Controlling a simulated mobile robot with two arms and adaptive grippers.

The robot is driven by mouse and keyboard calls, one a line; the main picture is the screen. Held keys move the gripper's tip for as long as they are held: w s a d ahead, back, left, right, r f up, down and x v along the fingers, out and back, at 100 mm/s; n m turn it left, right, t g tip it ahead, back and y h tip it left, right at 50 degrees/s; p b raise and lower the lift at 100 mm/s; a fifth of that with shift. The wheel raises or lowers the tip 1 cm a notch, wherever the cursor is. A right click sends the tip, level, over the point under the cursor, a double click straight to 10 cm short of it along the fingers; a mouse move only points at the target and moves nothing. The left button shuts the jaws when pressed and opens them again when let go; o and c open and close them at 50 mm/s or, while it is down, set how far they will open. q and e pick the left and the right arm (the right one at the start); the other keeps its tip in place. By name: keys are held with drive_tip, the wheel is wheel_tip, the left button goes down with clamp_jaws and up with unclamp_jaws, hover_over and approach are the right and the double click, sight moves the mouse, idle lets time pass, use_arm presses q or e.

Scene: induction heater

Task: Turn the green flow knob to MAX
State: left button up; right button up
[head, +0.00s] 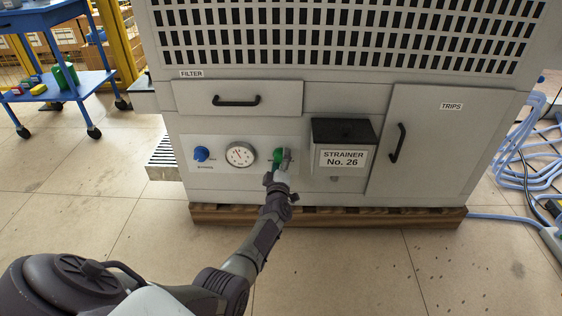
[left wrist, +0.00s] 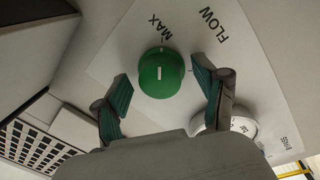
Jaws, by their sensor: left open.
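The green flow knob (head: 277,155) is on the white panel at the front of the grey cabinet. In the left wrist view the knob (left wrist: 161,82) is round, with a short white mark running roughly up and down in the picture. The printed word MAX (left wrist: 160,27) is just above the knob there, and FLOW (left wrist: 213,25) is farther right. My left gripper (head: 284,161) is at the knob and partly hides it. In the wrist view its open fingers (left wrist: 161,76) are on either side of the knob, with gaps visible. My right gripper is not in view.
A dial gauge (head: 240,154) and a blue knob (head: 201,154) are left of the green knob. The cabinet stands on a wooden pallet (head: 340,217). Blue hoses (head: 540,150) lie at far right.

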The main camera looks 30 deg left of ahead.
use_arm(q)
drive_tip(key=shift+s, duration=0.1)
drive_tip(key=v, duration=1.1)
drive_tip(key=shift+s+d, duration=0.2)
drive_tip(key=shift+s, duration=0.2)
drive_tip(key=shift+f, duration=0.1)
